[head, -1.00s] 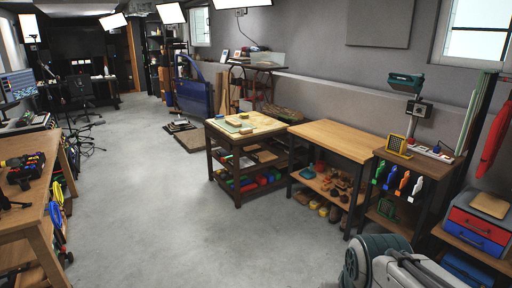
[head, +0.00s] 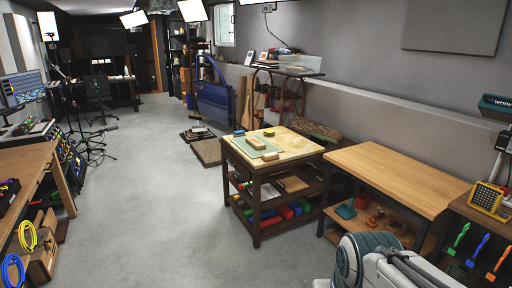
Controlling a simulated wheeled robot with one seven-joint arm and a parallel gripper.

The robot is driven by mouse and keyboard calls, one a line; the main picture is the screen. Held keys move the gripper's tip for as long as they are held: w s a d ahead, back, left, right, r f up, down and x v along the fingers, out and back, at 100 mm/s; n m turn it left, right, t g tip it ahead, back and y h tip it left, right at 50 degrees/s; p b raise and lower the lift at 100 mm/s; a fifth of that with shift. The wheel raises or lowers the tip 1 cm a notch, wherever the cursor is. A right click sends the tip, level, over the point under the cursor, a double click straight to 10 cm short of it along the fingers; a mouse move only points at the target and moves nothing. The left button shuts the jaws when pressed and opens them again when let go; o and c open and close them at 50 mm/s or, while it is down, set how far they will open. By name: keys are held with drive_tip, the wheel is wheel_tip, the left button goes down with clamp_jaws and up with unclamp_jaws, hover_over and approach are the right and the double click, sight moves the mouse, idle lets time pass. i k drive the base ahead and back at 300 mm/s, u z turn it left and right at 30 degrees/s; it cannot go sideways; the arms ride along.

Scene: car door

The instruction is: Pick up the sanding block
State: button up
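Several small blocks lie on the top of a dark wooden cart (head: 292,141). One tan block (head: 256,142) lies on a green mat (head: 263,150), and another tan block (head: 270,156) lies near the mat's front edge. Two small darker items (head: 240,133) and (head: 269,133) are at the back of the top. I cannot tell at this size which of these is the sanding block. My gripper is out of view; only grey and white links of my own arm show at the bottom right.
A bare wooden workbench (head: 398,178) stands right of the cart. A blue car door (head: 213,106) stands behind it, with a low flat stack (head: 198,133) on the floor. Another bench (head: 25,165) is at the left. The grey floor (head: 145,205) between is clear.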

sight(273, 156)
drive_tip(key=z, duration=0.05)
drive_tip(key=i, duration=3.9)
drive_tip(key=z, duration=0.15)
